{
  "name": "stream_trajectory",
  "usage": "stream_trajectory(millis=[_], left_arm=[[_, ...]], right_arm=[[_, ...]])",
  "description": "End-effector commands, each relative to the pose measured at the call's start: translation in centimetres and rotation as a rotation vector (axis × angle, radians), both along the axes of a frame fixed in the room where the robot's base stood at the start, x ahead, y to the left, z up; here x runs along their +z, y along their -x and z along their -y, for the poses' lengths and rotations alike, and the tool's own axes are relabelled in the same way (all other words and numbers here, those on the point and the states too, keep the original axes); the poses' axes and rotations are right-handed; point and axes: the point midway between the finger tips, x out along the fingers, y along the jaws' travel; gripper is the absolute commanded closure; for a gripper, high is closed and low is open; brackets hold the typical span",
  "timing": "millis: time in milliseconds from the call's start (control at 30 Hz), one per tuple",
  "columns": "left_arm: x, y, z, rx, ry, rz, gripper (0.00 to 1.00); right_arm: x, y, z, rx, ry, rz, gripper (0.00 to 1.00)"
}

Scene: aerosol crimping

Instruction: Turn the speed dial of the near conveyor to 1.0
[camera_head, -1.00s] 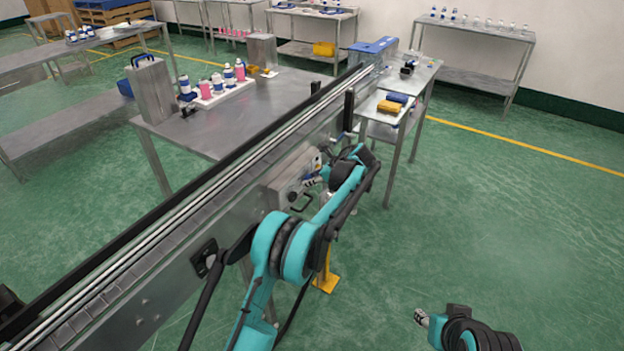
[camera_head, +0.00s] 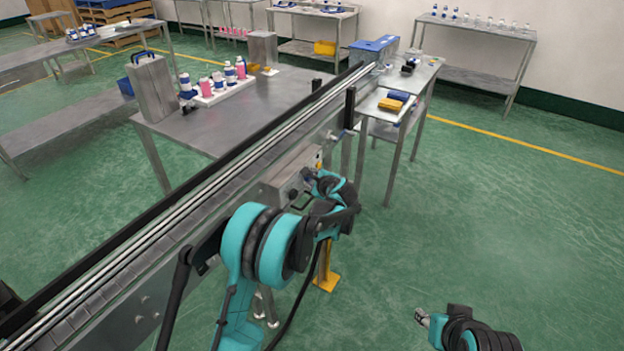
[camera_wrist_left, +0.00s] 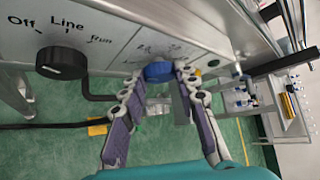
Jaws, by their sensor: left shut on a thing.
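The near conveyor (camera_head: 150,255) runs diagonally across the head view, with a grey control box (camera_head: 273,190) on its side. In the left wrist view a blue dial (camera_wrist_left: 159,70) sits on the box face; the scale marks above it are too small to read. My left gripper (camera_wrist_left: 160,76) is shut on this dial, one fingertip on each side. In the head view the left gripper (camera_head: 311,178) is at the control box, where the dial is hidden. My right gripper (camera_head: 421,317) is at the lower right over the floor, far from the conveyor; its jaw opening is unclear.
A black knob (camera_wrist_left: 62,63) marked Off, Line and Run sits left of the dial. A dark handle (camera_wrist_left: 99,97) sticks out below the panel. A steel table (camera_head: 190,130) with bottles stands behind the conveyor. Open green floor (camera_head: 480,220) lies to the right.

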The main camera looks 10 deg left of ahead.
Motion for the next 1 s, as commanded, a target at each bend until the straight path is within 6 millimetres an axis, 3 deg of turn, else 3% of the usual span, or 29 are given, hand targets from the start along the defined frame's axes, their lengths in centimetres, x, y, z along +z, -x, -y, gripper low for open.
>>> stream_trajectory(millis=[500, 1000], left_arm=[[-0.43, 0.26, -0.12, 0.002, 0.113, 0.308, 0.99], [-0.48, 0.25, -0.15, 0.003, 0.132, 0.362, 0.99]], right_arm=[[-0.22, 0.00, 0.00, 0.000, 0.000, 0.000, 0.60], [-0.23, 0.00, 0.00, 0.000, 0.000, 0.000, 0.60]])
